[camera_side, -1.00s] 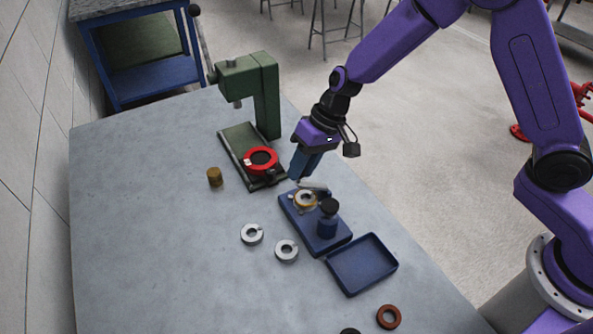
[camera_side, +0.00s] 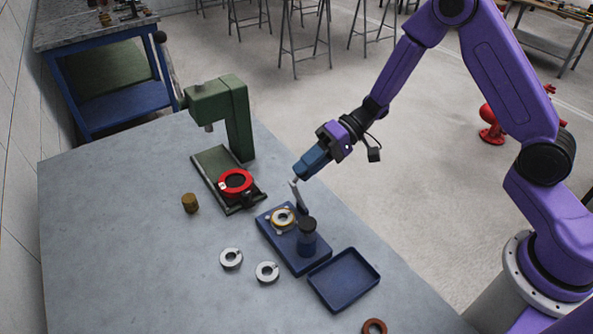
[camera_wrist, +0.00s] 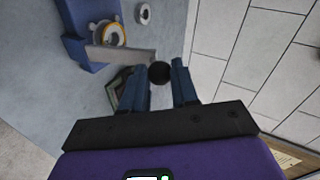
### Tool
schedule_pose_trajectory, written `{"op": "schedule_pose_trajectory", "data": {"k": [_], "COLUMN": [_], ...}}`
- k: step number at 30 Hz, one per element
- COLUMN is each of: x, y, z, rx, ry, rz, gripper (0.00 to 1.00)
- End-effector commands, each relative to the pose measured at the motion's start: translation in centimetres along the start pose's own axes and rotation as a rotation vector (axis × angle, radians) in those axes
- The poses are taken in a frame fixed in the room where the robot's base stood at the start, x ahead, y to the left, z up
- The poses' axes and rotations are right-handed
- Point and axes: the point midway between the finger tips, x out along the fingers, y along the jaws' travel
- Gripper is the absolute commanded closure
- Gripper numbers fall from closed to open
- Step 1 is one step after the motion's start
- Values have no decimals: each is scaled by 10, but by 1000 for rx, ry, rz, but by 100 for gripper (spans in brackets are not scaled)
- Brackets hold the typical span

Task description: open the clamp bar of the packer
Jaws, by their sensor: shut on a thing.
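The packer's blue base (camera_side: 290,248) lies on the table in the side view, with a gold and white ring (camera_side: 283,217) on it. The grey clamp bar (camera_side: 298,195) stands steeply up from the base's right edge. In the wrist view the bar (camera_wrist: 120,54) reaches from beside the ring to a black knob (camera_wrist: 160,73). My gripper (camera_side: 298,178) is at the bar's upper end, its fingers shut on the knob. The fingers hide part of the knob.
A green press (camera_side: 230,110) with a red ring (camera_side: 236,181) stands behind the packer. An empty blue tray (camera_side: 343,280) sits in front. Two grey rings (camera_side: 231,258) and a brass cylinder (camera_side: 190,203) lie to the left. The left tabletop is clear.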

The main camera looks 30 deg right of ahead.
Motion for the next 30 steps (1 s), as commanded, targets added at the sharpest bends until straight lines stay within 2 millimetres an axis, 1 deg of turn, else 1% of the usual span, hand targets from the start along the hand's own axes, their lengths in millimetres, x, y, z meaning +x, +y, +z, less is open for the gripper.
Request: {"op": "schedule_pose_trajectory", "data": {"k": [1,12,14,19,24,30], "x": [-5,-32,-36,-43,-46,-46], "y": [6,38,42,59,74,86], "z": [1,7,7,11,14,17], "rx": [11,21,17,16,18,15], "ry": [10,75,72,69,65,61], "rz": [-45,-390,-381,-376,-372,-373], "gripper": [100,100,100,100,100,100]}}
